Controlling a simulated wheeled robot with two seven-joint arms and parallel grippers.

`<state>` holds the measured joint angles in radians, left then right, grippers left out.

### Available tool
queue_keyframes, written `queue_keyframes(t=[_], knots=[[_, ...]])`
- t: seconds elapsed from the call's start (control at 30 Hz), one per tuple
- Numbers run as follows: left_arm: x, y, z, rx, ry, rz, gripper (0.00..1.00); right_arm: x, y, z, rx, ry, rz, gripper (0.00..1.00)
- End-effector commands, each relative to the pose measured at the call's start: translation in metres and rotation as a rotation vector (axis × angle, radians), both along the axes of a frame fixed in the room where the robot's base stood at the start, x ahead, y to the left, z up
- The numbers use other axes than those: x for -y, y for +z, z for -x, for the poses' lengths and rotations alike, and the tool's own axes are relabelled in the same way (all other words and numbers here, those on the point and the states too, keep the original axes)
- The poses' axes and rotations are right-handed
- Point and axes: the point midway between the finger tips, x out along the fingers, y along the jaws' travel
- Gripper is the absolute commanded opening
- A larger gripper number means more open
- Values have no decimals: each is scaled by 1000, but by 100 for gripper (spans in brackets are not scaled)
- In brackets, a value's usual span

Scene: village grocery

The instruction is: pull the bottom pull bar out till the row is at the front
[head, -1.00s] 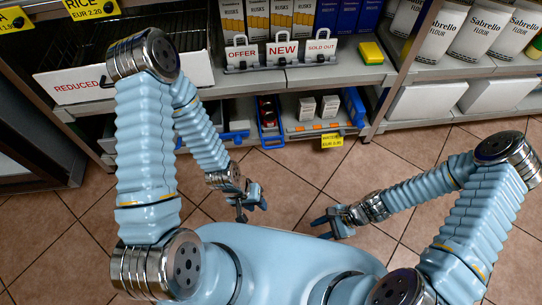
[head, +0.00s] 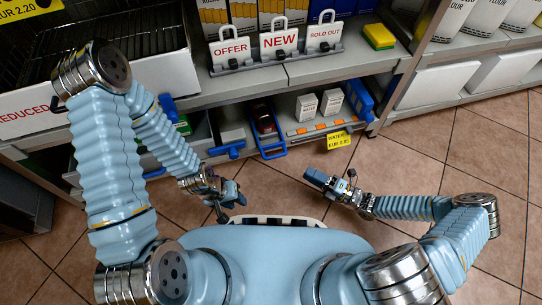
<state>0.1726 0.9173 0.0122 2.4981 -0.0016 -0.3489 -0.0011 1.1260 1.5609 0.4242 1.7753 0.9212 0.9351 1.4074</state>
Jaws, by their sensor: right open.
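On the bottom shelf a blue pull bar (head: 271,153) forms the front of a narrow blue tray. A dark red item (head: 264,122) stands in this tray, towards the back. Another blue bar (head: 227,149) is just left of it. My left gripper (head: 231,205) hangs above the floor, in front of and below these bars, apart from them, with its fingers spread and empty. My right gripper (head: 322,181) is open and empty above the floor, right of the bars and short of the shelf. Neither gripper touches a bar.
Two small white boxes (head: 318,103) stand right of the blue tray, above a yellow price tag (head: 339,140). The upper shelf carries OFFER, NEW and SOLD OUT signs (head: 279,43) and a yellow-green sponge (head: 379,36). The tiled floor (head: 400,160) at right is clear.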

Motion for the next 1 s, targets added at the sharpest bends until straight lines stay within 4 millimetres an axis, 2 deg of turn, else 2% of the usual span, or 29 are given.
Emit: queue_keyframes(t=[0.3,0.5,0.7,1.0], knots=[[0,-4,0,1,-1,0,35,-65,10,-30,3,7,0,40],[0,-7,-1,2,1,0,35,-98,14,-46,3,7,4,40],[0,-8,-1,3,1,0,35,-112,17,-54,3,7,5,40],[0,-8,-1,3,1,0,35,-114,17,-55,4,8,6,39]])
